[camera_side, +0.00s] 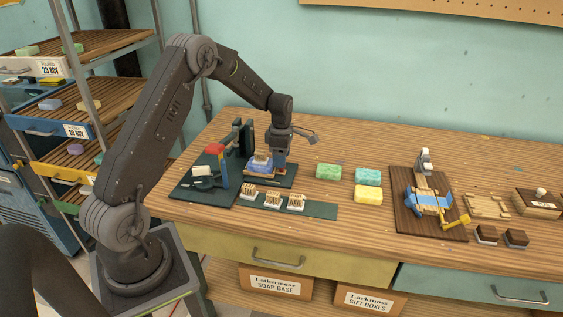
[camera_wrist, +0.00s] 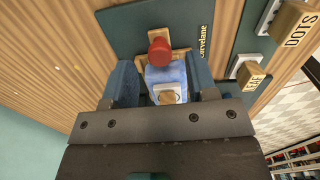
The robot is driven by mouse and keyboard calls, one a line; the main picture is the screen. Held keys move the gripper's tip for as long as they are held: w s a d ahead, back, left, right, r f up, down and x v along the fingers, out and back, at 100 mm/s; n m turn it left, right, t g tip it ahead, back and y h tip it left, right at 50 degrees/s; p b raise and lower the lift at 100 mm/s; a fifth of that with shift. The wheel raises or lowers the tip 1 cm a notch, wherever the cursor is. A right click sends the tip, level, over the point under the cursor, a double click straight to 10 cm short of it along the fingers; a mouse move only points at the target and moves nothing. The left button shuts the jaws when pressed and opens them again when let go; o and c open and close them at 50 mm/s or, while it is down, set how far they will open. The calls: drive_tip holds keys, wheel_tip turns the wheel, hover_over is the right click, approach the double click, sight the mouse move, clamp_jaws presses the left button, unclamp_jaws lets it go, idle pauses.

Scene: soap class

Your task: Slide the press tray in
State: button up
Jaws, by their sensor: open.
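The press tray is a small wooden slide with a red knob (camera_wrist: 160,50) at one end; it shows in the wrist view. A blue soap bar (camera_wrist: 165,74) lies on it, and a small pale stamp with a wooden top (camera_wrist: 168,96) sits on the soap. My gripper (camera_wrist: 162,80) is open, with one finger on each side of the soap; I cannot tell whether they touch anything. In the side view my gripper (camera_side: 279,162) reaches down beside the blue soap (camera_side: 259,168), in front of the dark press (camera_side: 246,137). The tray is partly hidden there.
Several stamps (camera_side: 272,199) stand on a dark green strip in front of the press. Green, teal and yellow soap bars (camera_side: 367,193) lie to the right. Farther right is a wooden board with a blue-topped device (camera_side: 428,202).

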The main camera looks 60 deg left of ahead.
drive_tip(key=shift+f, duration=1.15)
clamp_jaws()
